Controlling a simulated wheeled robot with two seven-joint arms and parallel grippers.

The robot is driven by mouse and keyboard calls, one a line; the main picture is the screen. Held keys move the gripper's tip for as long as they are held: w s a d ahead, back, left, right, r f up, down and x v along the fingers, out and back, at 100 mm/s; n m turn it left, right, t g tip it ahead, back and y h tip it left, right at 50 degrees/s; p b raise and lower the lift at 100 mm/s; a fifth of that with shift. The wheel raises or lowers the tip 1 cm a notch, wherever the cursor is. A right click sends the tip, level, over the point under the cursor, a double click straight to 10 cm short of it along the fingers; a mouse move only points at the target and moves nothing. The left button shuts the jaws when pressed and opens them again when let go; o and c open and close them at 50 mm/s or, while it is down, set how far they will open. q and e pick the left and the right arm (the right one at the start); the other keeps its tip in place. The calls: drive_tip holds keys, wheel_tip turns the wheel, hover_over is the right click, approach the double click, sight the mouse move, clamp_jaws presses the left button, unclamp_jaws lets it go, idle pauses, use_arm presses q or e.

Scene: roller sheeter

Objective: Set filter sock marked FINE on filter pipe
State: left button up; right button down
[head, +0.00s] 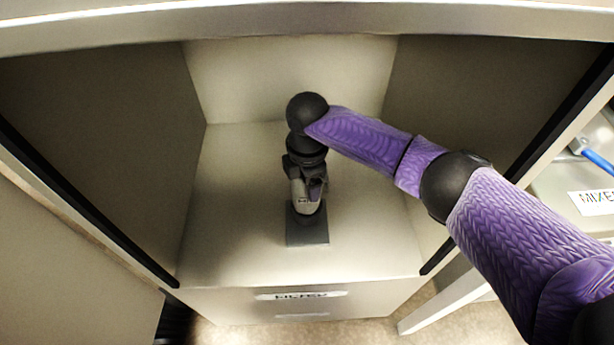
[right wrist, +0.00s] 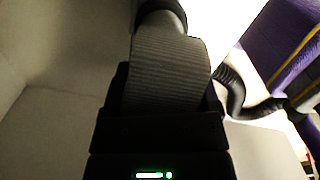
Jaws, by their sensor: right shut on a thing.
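In the head view my right gripper (head: 308,184) points down inside the open cabinet and is shut on a light grey filter sock (head: 305,203). A few dark letters show on the sock, too small and covered to read. The sock stands upright directly over a dark square base (head: 307,238). A dark round part shows between them. The filter pipe itself is hidden, and I cannot tell how far down the sock sits around it. In the right wrist view, my dark gripper body fills the lower middle, with a ribbed grey surface above it. My left gripper is not in view.
The cabinet has side walls, a back wall and a top front edge (head: 300,22) above my arm. A label reading FILTER (head: 301,295) is on its front face. The cabinet floor (head: 240,240) is clear around the base.

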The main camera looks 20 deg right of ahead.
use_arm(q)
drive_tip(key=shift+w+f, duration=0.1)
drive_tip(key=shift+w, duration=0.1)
use_arm(e)
unclamp_jaws()
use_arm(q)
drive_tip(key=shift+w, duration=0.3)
use_arm(e)
wheel_tip(320, 180, up, 10)
drive_tip(key=p, duration=0.5)
drive_tip(key=shift+s+p, duration=0.1)
drive_tip(key=shift+p, duration=0.3)
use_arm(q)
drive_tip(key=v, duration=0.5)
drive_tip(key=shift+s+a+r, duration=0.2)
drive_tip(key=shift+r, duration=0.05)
use_arm(e)
drive_tip(key=shift+f, duration=0.1)
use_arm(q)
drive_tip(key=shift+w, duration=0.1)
